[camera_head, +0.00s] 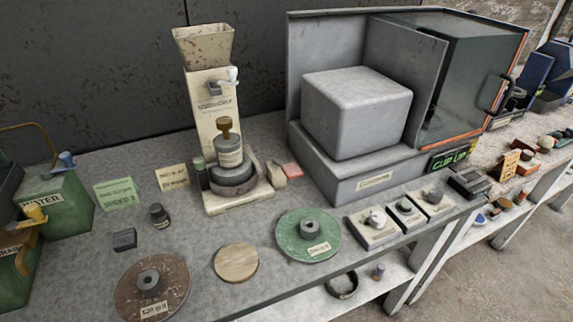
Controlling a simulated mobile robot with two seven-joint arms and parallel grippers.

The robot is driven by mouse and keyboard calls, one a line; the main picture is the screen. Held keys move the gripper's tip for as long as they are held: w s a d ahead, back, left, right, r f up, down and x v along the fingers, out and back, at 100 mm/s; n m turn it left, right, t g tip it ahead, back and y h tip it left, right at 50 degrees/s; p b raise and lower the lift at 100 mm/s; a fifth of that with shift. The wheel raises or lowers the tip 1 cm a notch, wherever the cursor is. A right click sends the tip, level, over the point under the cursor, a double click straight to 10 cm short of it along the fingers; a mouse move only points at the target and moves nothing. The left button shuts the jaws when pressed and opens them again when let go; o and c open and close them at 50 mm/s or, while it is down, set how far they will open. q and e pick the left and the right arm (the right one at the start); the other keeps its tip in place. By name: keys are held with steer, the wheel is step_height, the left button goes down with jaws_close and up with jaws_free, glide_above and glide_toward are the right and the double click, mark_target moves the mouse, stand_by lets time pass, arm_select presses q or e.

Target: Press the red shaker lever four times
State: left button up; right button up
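I cannot make out a red shaker lever for certain in the head view. A cream upright machine (212,115) with a rusty hopper (203,46) on top stands at the back of the bench. A small white-knobbed crank (232,76) sticks out at its right side. A brass-topped bottle (228,148) stands on a dark round base (233,180) at its foot. A small flat pinkish-red piece (292,170) lies beside it; I cannot tell what it is. Neither of my grippers is in view.
A large grey block (355,108) in a grey housing with a glass side fills the back right. Green boxes (60,198) with taps stand at the left. A rusty disc (152,287), a tan disc (236,263) and a green disc (307,236) lie along the front.

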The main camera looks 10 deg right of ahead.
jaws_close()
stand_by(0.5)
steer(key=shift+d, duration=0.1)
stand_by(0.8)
